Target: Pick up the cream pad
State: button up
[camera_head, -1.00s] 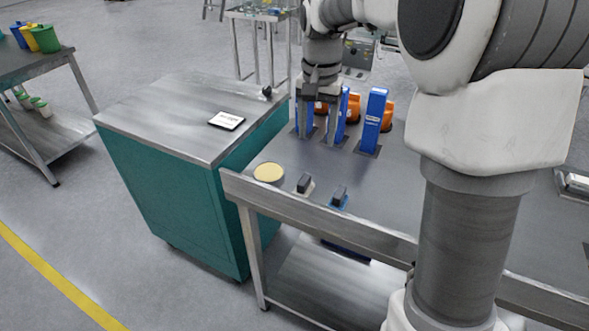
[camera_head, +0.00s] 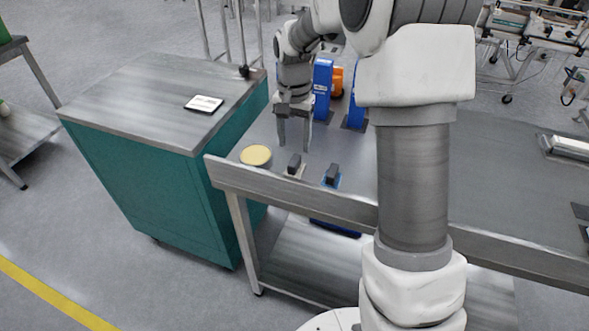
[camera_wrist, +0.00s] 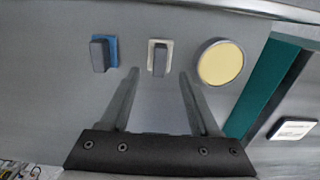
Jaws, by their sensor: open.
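The cream pad (camera_head: 294,166) has a pale base with a dark grey block-shaped grip on top. It lies on the metal table near its front edge, and it also shows in the wrist view (camera_wrist: 160,58). My gripper (camera_head: 294,147) is open and empty, with its fingers pointing down above the table just behind the pad. In the wrist view the grip appears beyond the fingertips (camera_wrist: 159,73), roughly centred between them. I see no contact. A similar blue pad (camera_head: 332,180) lies to its right.
A round tub with a pale yellow top (camera_head: 256,155) stands close left of the cream pad. Blue upright stands (camera_head: 322,88) are behind my gripper. A teal cabinet (camera_head: 150,185) with a small white sign (camera_head: 204,104) stands left. The table's right side is largely clear.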

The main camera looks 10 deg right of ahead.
aim_at(295, 160)
notch_tip(295, 160, down, 7)
jog(key=shift+d+f+b, duration=0.1)
jog(key=shift+f+b, duration=0.1)
jog(key=shift+b, duration=0.35)
jog(key=shift+c, duration=0.3)
grip_shut()
jog(key=shift+w+r, duration=0.1)
jog(key=shift+r, duration=0.05)
